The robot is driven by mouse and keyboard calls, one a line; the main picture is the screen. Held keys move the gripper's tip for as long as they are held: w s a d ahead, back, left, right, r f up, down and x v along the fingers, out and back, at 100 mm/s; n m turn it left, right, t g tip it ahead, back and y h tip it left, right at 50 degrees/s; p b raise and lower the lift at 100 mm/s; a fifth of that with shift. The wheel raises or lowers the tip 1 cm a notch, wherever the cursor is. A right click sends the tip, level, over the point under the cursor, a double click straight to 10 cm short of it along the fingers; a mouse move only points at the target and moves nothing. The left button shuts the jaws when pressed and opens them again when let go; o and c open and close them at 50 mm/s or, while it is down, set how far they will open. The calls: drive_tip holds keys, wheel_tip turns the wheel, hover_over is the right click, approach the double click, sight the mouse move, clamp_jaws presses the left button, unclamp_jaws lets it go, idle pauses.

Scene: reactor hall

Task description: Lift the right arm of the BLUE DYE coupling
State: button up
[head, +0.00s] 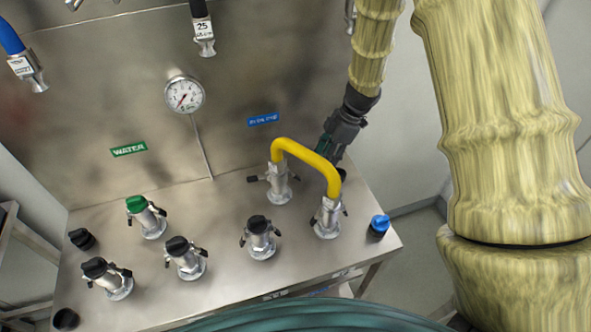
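The BLUE DYE coupling (279,188) is a steel fitting on the bench, below a small blue label (263,119) whose print is hard to read. One end of a yellow U-shaped hose (308,156) sits on its top. Its dark left arm (254,179) sticks out to the side. Its right arm is small and I cannot make out its position clearly. My gripper (326,150) is dark and points down behind the yellow hose, to the right of and above the coupling. It seems apart from the coupling. The hose partly covers it, and its finger gap is not clear.
The hose's other end sits on a coupling (328,219) to the right front. A blue-topped cap (379,226) stands near the right edge. Several black-capped couplings and a green-capped one (146,215) stand to the left. A gauge (184,95) is on the back panel.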

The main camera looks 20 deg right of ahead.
drive_tip(key=n, duration=0.1)
approach(296, 175)
drive_tip(key=d+r, duration=0.1)
drive_tip(key=d, duration=0.1)
drive_tip(key=a, duration=0.1)
drive_tip(key=shift+n+g+y, duration=0.3)
drive_tip(key=shift+w+p+x, duration=0.2)
drive_tip(key=shift+p+x, duration=1.5)
drive_tip(key=shift+x, duration=3.5)
clamp_jaws()
